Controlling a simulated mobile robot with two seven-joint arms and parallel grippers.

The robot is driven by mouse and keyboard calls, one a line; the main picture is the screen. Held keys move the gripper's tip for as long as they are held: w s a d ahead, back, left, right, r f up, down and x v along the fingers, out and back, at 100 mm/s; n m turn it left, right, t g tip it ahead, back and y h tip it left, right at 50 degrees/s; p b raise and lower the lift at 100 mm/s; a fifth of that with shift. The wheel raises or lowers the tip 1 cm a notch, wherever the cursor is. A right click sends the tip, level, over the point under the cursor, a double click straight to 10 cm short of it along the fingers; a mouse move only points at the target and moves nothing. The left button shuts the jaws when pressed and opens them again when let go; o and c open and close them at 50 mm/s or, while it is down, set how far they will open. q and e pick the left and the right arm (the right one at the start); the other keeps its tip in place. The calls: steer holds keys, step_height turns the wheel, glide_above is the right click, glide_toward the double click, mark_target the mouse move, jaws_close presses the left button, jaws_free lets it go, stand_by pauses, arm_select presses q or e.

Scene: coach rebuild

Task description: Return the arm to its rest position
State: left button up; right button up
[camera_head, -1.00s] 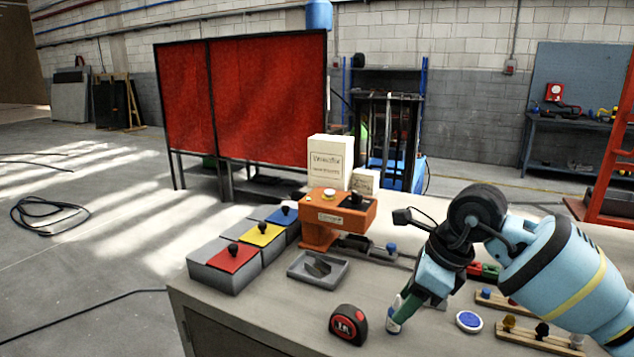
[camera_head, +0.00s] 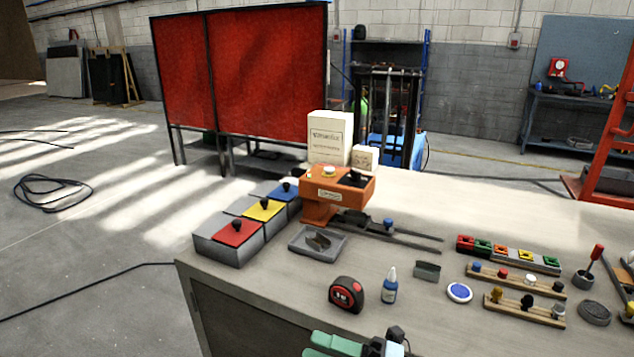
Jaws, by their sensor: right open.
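My right gripper (camera_head: 318,346) shows at the bottom edge, with its green fingers pointing left. It is open with nothing seen between the fingers, and most of the arm is cut off by the frame. It is nearer to me than the things on the workbench (camera_head: 250,290) and apart from them. A small blue bottle (camera_head: 389,287) with a white tip stands upright on the bench, clear of the gripper. My left gripper is not in view.
A black and red tape measure (camera_head: 346,294) stands left of the bottle. A grey block (camera_head: 427,271) and a blue-white disc (camera_head: 459,292) lie to its right. Wooden peg racks (camera_head: 524,306) stand farther right. Lidded bins (camera_head: 229,249) and an orange machine (camera_head: 320,208) stand behind.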

steer(key=s+d+f+m+t+h+p, duration=0.1)
steer(key=s+d+f+m+t+h, duration=0.2)
steer(key=d+f+m+t+h, duration=0.7)
steer(key=s+d+f+m+t+h, duration=0.1)
steer(key=s+d+f+m+h, duration=0.2)
steer(key=f+m, duration=0.8)
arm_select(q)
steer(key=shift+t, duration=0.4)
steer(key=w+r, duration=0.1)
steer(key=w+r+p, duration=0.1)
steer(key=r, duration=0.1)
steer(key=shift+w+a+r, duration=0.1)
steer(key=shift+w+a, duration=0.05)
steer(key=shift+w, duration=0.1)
arm_select(e)
steer(key=s+d+f+m+g+h, duration=0.2)
steer(key=s+m, duration=0.4)
steer(key=s, duration=0.4)
steer(key=s+d+f+m+g+h, duration=0.3)
steer(key=s+d+f+m+g, duration=0.1)
steer(key=s, duration=0.5)
step_height(320, 180, down, 3)
steer(key=shift+s+f+m+g+h, duration=0.15)
steer(key=shift+s+m+g+h, duration=0.3)
steer(key=shift+m, duration=0.55)
